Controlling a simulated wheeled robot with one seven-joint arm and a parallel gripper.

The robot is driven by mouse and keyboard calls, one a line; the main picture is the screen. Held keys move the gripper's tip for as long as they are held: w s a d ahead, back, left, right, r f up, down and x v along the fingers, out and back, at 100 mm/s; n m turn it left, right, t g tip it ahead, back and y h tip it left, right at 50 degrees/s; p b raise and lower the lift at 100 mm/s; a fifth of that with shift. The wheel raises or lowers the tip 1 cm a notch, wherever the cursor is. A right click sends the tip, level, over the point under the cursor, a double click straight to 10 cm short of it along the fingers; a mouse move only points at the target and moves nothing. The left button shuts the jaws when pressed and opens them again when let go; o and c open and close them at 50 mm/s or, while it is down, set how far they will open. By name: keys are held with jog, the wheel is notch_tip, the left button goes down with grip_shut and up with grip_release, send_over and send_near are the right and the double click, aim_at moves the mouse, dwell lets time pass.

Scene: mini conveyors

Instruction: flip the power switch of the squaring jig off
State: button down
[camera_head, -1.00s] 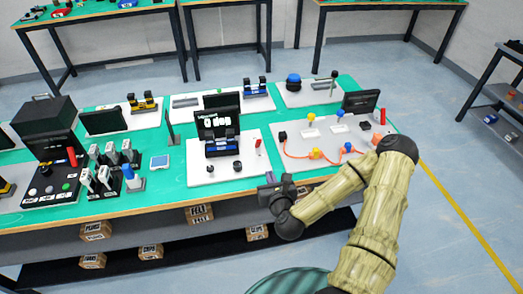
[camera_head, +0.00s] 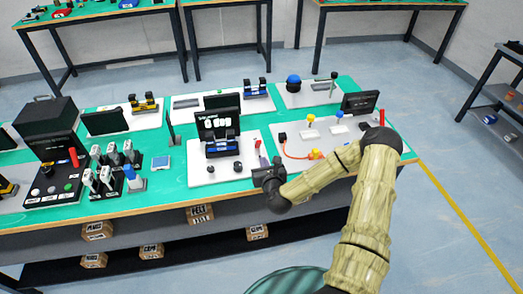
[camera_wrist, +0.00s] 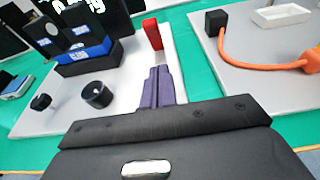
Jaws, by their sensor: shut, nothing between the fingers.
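A white board (camera_head: 203,173) carries a black and blue jig (camera_head: 221,144) with a dark screen; I cannot read a label naming it the squaring jig. A red switch lever (camera_head: 257,143) stands at the board's right side and also shows in the wrist view (camera_wrist: 152,35). My gripper (camera_head: 264,165) is at the board's front right edge. In the wrist view its dark fingers (camera_wrist: 159,84) are shut and empty, pointing toward the red lever, seemingly just short of it. Whether they touch it is unclear.
Two black knobs (camera_wrist: 97,93) sit on the board left of my fingers. A neighbouring board to the right holds an orange cable (camera_wrist: 255,62) from a black block (camera_wrist: 215,22). Black-and-white clamps (camera_head: 106,180) stand to the left. Green bench top shows between boards.

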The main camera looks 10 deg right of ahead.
aim_at(259, 145)
jog(key=shift+w+r+p, duration=0.2)
jog(key=shift+w+r, duration=0.1)
jog(key=shift+w, duration=0.4)
jog(key=shift+w+r+p, duration=0.2)
jog(key=shift+w+r, duration=0.1)
jog(key=shift+w, duration=0.35)
jog(key=shift+w+r+p, duration=0.2)
jog(key=shift+w+r, duration=0.1)
jog(key=shift+w, duration=0.4)
jog(key=shift+r, duration=0.1)
